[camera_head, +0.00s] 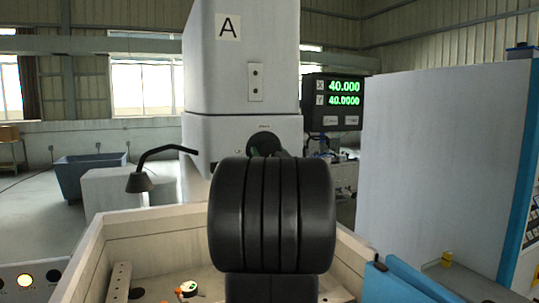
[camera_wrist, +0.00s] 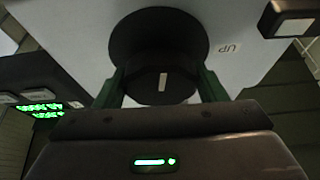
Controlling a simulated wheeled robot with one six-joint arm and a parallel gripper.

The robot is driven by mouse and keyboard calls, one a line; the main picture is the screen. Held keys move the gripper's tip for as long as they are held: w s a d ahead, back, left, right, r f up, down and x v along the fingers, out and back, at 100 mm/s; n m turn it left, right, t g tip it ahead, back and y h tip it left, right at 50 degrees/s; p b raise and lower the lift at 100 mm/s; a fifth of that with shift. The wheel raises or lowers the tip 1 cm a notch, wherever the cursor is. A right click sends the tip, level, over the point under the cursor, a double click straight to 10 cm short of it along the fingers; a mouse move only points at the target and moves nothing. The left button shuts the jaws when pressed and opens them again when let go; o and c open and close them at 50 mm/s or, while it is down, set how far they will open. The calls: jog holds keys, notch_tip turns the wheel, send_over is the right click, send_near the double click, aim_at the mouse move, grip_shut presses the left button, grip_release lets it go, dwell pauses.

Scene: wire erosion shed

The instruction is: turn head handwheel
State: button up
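The head handwheel (camera_wrist: 158,35) is a dark round disc with a smaller dark hub in front, which bears a short pale mark. It sits on the light grey machine head (camera_head: 239,131). In the head view only its dark upper part (camera_head: 264,142) shows above my arm; the rest is hidden. My gripper (camera_wrist: 162,78) has its two green fingers on either side of the hub in the wrist view. They are spread, with what looks like a narrow gap beside the hub; contact is not clear.
A label "UP" (camera_wrist: 230,49) is beside the wheel. A black bent-arm lamp (camera_head: 140,181) stands left of the head. The open tank (camera_head: 128,221) lies below, with a large pale cabinet (camera_head: 440,160) at right.

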jog(key=shift+m, duration=0.4)
jog(key=m+h+b, duration=0.1)
jog(key=m+h, duration=0.1)
jog(key=m, duration=0.1)
jog(key=m+h+b, duration=0.1)
jog(key=m, duration=0.2)
jog(key=shift+a+m+t+h, duration=0.15)
jog(key=shift+m+t+h, duration=0.15)
jog(key=shift+h, duration=0.1)
jog(key=m+h+b, duration=0.1)
jog(key=m, duration=0.2)
jog(key=shift+m+h, duration=0.3)
jog(key=shift+m, duration=0.1)
jog(key=shift+r+m+h+p, duration=0.25)
jog(key=shift+m+h+p, duration=0.3)
jog(key=shift+m, duration=0.55)
jog(key=m+p, duration=0.1)
jog(key=m+g+h+p, duration=0.1)
jog(key=m+p, duration=0.1)
jog(key=shift+r+g, duration=0.25)
jog(key=shift+g, duration=0.05)
jog(key=m+p, duration=0.1)
jog(key=p, duration=0.1)
jog(key=m+g+h+p, duration=0.1)
jog(key=m, duration=0.1)
jog(key=shift+f+m+p, duration=0.2)
jog(key=shift+m+p, duration=0.1)
jog(key=shift+p, duration=0.1)
jog(key=shift+f+m, duration=0.1)
jog(key=shift+m, duration=0.2)
